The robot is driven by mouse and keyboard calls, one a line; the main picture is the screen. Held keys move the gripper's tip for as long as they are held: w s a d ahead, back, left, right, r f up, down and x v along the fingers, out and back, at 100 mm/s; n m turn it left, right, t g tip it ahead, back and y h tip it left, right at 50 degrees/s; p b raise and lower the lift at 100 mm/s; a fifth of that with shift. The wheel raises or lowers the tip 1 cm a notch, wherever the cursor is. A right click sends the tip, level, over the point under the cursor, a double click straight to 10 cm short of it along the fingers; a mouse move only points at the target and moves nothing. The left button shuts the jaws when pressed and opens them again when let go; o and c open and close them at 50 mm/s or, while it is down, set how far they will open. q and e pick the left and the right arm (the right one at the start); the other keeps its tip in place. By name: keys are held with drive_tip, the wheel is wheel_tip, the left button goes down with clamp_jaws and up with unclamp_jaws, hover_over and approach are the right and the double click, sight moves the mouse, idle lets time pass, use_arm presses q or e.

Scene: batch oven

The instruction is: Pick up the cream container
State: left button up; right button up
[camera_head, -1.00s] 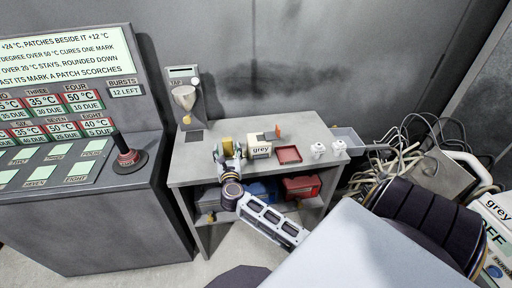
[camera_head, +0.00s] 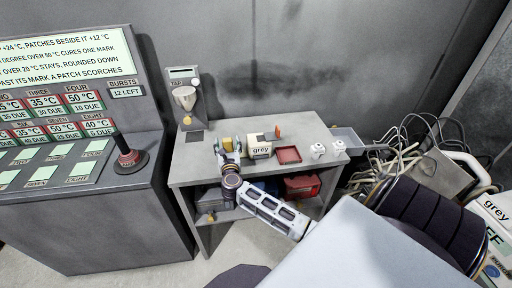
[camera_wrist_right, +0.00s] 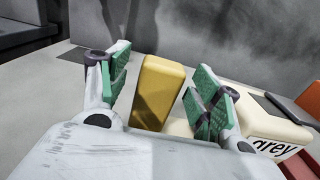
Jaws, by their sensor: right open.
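The cream container (camera_head: 260,150) is a small box with the word "grey" on its front, standing on the grey table (camera_head: 195,172). In the right wrist view the cream container (camera_wrist_right: 258,122) is at the right, partly hidden behind the right-hand finger. My right gripper (camera_head: 230,146) is open just left of it in the head view. In the wrist view a yellow block (camera_wrist_right: 158,88) shows between the spread green-padded fingers of my right gripper (camera_wrist_right: 160,82). The fingers do not visibly grip it. My left gripper is not in view.
A red tray (camera_head: 288,155) lies right of the cream container, with two small white items (camera_head: 318,151) farther right. A tap unit (camera_head: 185,98) stands behind the table's left end. A red box (camera_head: 301,187) sits on the shelf below. The control console (camera_head: 90,200) is at the left.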

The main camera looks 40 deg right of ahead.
drive_tip(key=shift+w+d, duration=0.35)
drive_tip(key=shift+w, duration=0.15)
clamp_jaws()
idle(0.4)
